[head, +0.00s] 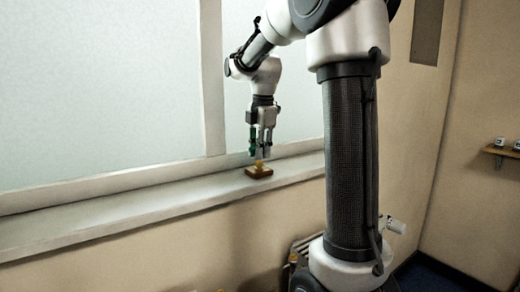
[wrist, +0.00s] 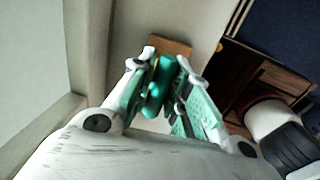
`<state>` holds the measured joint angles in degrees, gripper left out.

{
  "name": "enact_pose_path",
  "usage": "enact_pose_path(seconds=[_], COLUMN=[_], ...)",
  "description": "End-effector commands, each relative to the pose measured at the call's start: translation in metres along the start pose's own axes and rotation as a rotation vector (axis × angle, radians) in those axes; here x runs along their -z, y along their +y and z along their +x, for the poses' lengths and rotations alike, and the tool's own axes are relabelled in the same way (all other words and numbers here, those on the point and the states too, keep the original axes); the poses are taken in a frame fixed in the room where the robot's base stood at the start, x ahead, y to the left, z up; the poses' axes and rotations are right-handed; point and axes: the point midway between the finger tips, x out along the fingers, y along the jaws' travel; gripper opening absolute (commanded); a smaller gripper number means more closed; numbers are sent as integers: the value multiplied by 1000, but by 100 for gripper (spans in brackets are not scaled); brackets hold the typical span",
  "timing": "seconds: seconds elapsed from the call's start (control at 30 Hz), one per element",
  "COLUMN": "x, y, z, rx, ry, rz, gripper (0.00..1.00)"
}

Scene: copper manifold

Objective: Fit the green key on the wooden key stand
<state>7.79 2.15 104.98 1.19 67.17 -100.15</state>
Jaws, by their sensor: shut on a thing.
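The wooden key stand (head: 259,172) is a small brown block on the window sill, with a yellowish piece (head: 259,163) rising from its top. My gripper (head: 260,154) points down just above the stand. In the wrist view, my gripper (wrist: 168,75) is shut on the green key (wrist: 157,88), a shiny green piece between the green-padded fingers. The stand (wrist: 171,45) shows just beyond the fingertips, partly covered by them. The key's lower end is hard to make out, and I cannot tell whether it touches the stand.
The pale sill (head: 120,209) runs along a frosted window (head: 90,90), with clear room left of the stand. The sill's front edge lies close to the stand. A small wall shelf (head: 503,152) with small items is at the far right.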

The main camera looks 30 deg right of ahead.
Motion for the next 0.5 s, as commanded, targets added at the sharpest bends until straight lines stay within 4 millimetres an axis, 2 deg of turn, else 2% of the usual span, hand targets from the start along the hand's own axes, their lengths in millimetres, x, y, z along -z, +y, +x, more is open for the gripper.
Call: enact_pose_path(seconds=[0.17, 0.2, 0.33, 0.5], x=[0, 0, 0, 0], y=[0, 0, 0, 0], z=[3, 3, 3, 3], rx=[0, 0, 0, 0], ry=[0, 0, 0, 0], rz=[0, 0, 0, 0], gripper=[0, 20, 43, 43])
